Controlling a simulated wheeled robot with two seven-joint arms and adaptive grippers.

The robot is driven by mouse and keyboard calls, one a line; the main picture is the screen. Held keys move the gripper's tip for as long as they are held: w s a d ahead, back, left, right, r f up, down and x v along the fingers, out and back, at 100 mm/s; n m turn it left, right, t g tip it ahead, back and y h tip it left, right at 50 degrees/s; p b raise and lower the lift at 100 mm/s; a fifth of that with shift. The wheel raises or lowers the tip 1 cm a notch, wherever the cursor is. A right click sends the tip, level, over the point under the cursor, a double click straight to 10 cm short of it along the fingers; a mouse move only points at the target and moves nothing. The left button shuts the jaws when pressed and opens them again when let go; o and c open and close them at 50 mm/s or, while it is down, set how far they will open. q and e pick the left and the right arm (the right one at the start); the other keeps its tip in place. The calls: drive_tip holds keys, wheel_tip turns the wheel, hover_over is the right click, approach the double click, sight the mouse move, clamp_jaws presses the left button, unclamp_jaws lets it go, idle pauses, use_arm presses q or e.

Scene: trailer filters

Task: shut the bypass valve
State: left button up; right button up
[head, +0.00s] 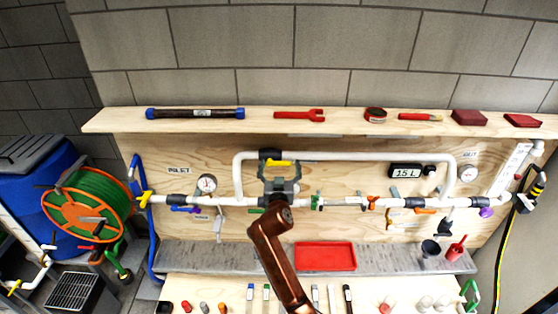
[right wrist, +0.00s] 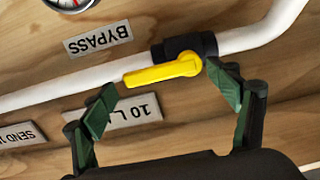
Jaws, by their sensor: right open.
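The bypass valve is a black body on the white upper pipe loop with a yellow lever handle (head: 280,163). In the right wrist view the yellow handle (right wrist: 163,71) lies roughly along the pipe, and an upside-down BYPASS label (right wrist: 98,38) is beside it. My right gripper (head: 283,181) is in front of the board, just below the valve in the head view. In the right wrist view its green fingertips (right wrist: 160,83) are open, spread to either side of the handle, with nothing held. Contact with the handle cannot be told. My left gripper is not in view.
The white lower pipe (head: 341,202) carries several coloured valve handles. A shelf (head: 265,124) above holds tools and red boxes. A red tray (head: 325,256) lies on the grey ledge below. A pressure gauge (head: 207,184) is left of my right gripper. A green hose reel (head: 90,205) stands at far left.

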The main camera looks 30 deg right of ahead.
drive_tip(key=shift+x, duration=0.9)
drive_tip(key=shift+a, duration=0.1)
drive_tip(key=shift+c, duration=0.3)
drive_tip(key=c, duration=1.7)
drive_tip(key=shift+o, duration=0.2)
